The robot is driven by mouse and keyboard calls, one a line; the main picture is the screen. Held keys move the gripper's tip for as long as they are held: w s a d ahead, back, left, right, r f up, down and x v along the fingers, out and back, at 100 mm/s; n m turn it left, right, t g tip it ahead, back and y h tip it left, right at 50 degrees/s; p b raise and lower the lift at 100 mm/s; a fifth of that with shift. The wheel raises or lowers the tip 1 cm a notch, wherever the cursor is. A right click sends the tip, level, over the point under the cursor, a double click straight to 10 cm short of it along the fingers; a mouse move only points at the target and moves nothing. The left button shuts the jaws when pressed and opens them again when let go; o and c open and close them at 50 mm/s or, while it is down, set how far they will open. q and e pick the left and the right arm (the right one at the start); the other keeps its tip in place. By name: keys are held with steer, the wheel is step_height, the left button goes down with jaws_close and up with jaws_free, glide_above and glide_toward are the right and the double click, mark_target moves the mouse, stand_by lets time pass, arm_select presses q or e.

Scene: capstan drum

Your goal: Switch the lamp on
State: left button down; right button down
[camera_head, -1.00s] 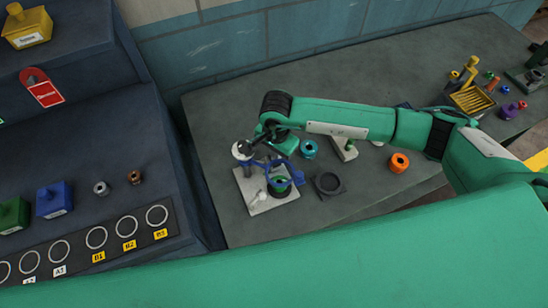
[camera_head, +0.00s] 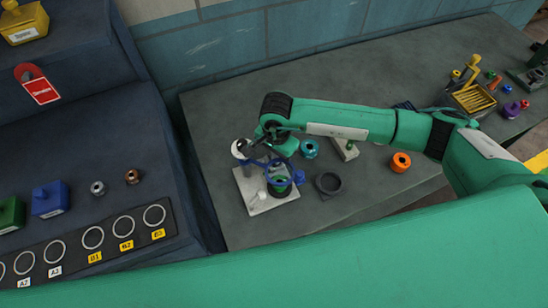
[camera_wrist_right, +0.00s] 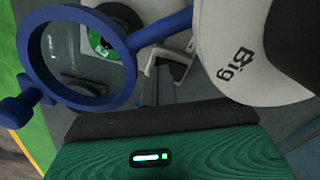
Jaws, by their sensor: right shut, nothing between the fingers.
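A stand with a pale base plate (camera_head: 263,206), a white-topped post (camera_head: 240,148) and a blue ring (camera_head: 289,168) is on the grey bench; I cannot tell for certain that it is the lamp. No lit bulb or switch is clear. My right gripper (camera_head: 250,150) is at the post, partly hidden by its own wrist. In the right wrist view the shut fingers (camera_wrist_right: 163,88) are empty, between the blue ring (camera_wrist_right: 136,62) at left and a white rounded part (camera_wrist_right: 245,50) marked "Big" at right. Contact cannot be told. My left gripper is out of view.
A green-topped round part (camera_head: 281,186) sits under the ring. A dark round holder (camera_head: 329,184), a teal ring (camera_head: 309,148) and an orange ring (camera_head: 400,162) are nearby. A dark stepped shelf (camera_head: 95,120) stands at left. Bare bench lies behind the arm.

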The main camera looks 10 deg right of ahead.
steer(key=shift+f, duration=0.25)
steer(key=shift+r, duration=0.8)
steer(key=shift+r+p, duration=0.75)
steer(key=shift+r, duration=1.95)
